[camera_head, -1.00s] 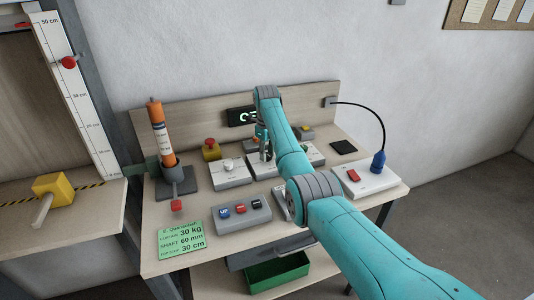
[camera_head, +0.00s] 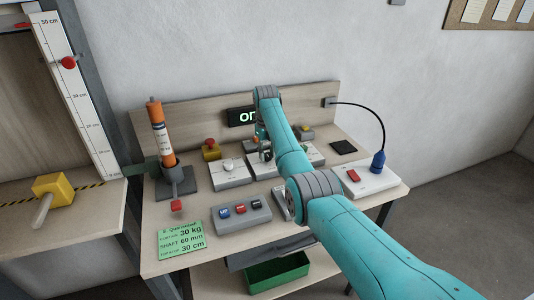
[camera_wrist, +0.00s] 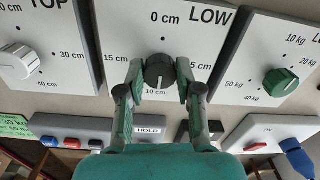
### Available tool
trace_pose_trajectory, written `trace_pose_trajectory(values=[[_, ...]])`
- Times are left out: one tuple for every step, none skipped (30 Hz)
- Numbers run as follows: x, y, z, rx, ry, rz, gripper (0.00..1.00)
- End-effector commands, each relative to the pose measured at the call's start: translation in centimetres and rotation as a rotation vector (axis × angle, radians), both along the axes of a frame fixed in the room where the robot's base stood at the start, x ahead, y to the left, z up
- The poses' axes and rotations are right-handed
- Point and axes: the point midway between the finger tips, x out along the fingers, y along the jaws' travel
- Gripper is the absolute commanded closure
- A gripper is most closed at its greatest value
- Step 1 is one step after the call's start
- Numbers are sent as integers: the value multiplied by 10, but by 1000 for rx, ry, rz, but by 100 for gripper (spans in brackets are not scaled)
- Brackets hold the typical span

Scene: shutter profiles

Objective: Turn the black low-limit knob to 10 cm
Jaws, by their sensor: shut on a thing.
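The black low-limit knob (camera_wrist: 159,72) sits on the white LOW panel (camera_wrist: 205,42) in the wrist view. The panel reads 0 cm above the knob, 5 cm to its right, 10 cm below and 15 cm to its left. A pale mark on the knob appears to point down, toward 10 cm. My gripper (camera_wrist: 159,76) is shut on the knob, one green finger on each side. In the head view my arm hides most of the knob and its panel.
The TOP panel with a white knob (camera_wrist: 17,62) stands to the left, the kg panel with a green knob (camera_wrist: 281,82) to the right. A lit display (camera_head: 242,117) is partly hidden by my arm. A button box (camera_head: 240,214) stands in front.

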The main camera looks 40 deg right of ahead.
Motion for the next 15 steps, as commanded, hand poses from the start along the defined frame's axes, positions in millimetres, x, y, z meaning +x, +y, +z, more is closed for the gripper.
trace_pose_trajectory(values=[[0, 0, 0, 0, -2, 1, 100], [0, 0, 0, 0, -2, 1, 100], [1, 0, 0, 0, -2, 1, 63], [1, 0, 1, 0, -2, 1, 55], [1, 0, 1, 0, -2, 1, 48], [0, 0, 0, 0, -2, 1, 40], [0, 0, 0, 0, -1, 1, 40], [0, 0, 0, 0, -1, 1, 40], [0, 0, 0, 0, -1, 1, 40], [0, 0, 0, 0, -1, 1, 40], [0, 0, 0, 0, -1, 1, 40], [0, 0, 0, 0, -1, 1, 40], [0, 0, 0, 0, -1, 1, 40], [0, 0, 0, 0, -1, 1, 40], [0, 0, 1, 0, -1, 1, 40]])
